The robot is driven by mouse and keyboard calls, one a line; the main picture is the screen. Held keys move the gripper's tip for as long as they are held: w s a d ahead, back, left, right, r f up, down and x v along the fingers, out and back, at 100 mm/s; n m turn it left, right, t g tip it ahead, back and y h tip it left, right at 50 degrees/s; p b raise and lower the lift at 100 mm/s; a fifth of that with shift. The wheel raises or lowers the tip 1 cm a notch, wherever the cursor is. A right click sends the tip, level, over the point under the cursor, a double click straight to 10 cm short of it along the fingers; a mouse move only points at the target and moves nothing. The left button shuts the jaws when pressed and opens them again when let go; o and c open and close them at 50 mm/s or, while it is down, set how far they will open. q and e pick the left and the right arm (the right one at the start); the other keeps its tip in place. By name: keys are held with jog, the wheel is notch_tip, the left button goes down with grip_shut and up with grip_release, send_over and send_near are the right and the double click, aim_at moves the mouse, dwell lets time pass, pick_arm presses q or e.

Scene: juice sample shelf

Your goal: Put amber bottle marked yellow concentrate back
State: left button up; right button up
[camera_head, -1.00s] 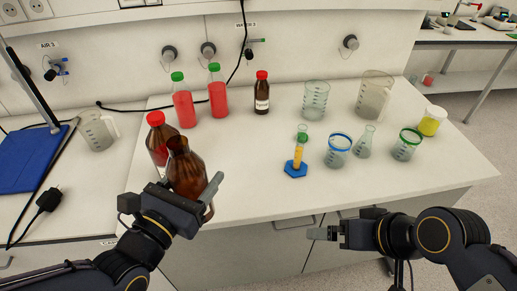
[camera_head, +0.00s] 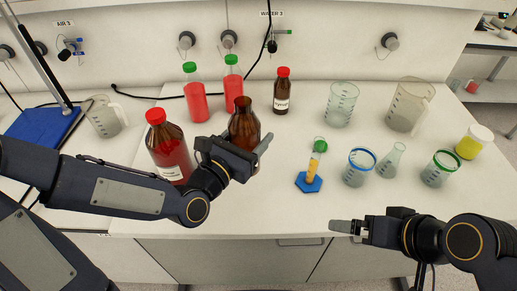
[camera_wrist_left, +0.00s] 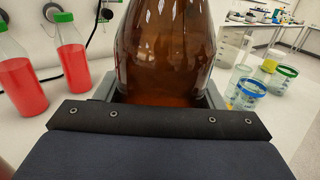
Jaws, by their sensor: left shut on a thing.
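An uncapped amber bottle (camera_head: 244,122) is upright in my left gripper (camera_head: 240,147). It fills the middle of the left wrist view (camera_wrist_left: 165,50), between the jaws. No label shows on its visible side. Its base is hidden behind the gripper, so I cannot tell whether it touches the bench. A large amber bottle with a red cap (camera_head: 169,147) and a white label stands to its left. A small amber bottle with a red cap (camera_head: 282,92) and a white label stands behind it to the right. My right gripper (camera_head: 347,227) is empty near the front edge; its finger gap does not show.
Two green-capped bottles of red liquid (camera_head: 196,100) (camera_head: 233,88) stand just behind the held bottle. A cylinder with yellow liquid on a blue base (camera_head: 309,182) stands to the right. Several beakers and flasks (camera_head: 362,168) crowd the right side. The bench front centre (camera_head: 250,210) is clear.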

pick_arm(q)
jog(key=w+f, duration=0.1)
jog(key=f, duration=0.1)
jog(key=w+d+f, duration=0.1)
jog(key=f, duration=0.2)
jog(key=w+d+f, duration=0.1)
jog(key=w+f, duration=0.1)
jog(key=f, duration=0.1)
jog(key=shift+f, duration=0.25)
jog(key=shift+s, duration=0.1)
jog(key=shift+f+b, duration=0.15)
jog(key=shift+b, duration=0.15)
jog(key=o, duration=1.5)
